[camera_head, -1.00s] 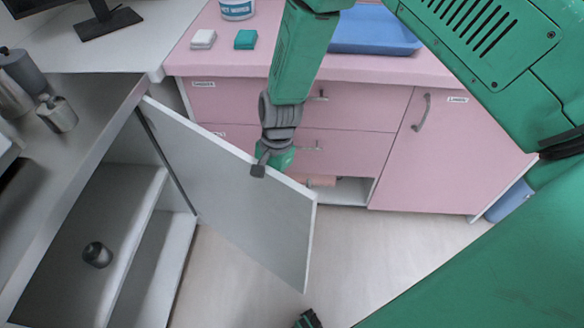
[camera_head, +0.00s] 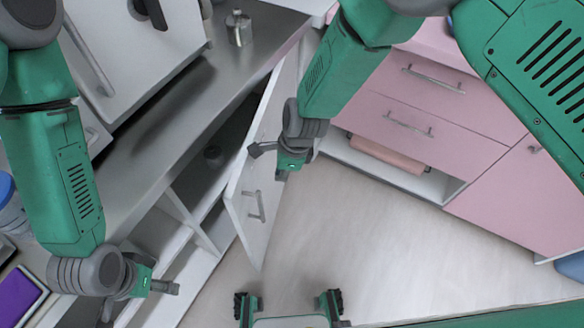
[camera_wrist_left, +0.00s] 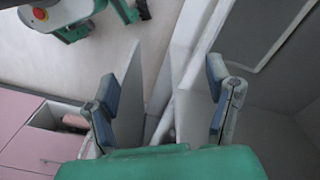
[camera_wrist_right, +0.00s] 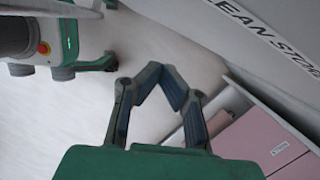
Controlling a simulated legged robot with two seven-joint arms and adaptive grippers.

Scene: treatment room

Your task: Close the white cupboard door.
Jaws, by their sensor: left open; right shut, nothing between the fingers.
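My left gripper (camera_head: 142,298) is open and empty, by the cupboard's front at lower left. In the left wrist view the door (camera_wrist_left: 130,90) shows as a pale upright panel between the open fingers.
The grey counter (camera_head: 165,130) above the cupboard holds a metal container (camera_head: 238,28) and a white appliance (camera_head: 130,45). Pink drawers (camera_head: 425,110) stand to the right. Clear floor (camera_head: 350,235) lies between. In the right wrist view a white panel (camera_wrist_right: 265,40) bears large lettering.

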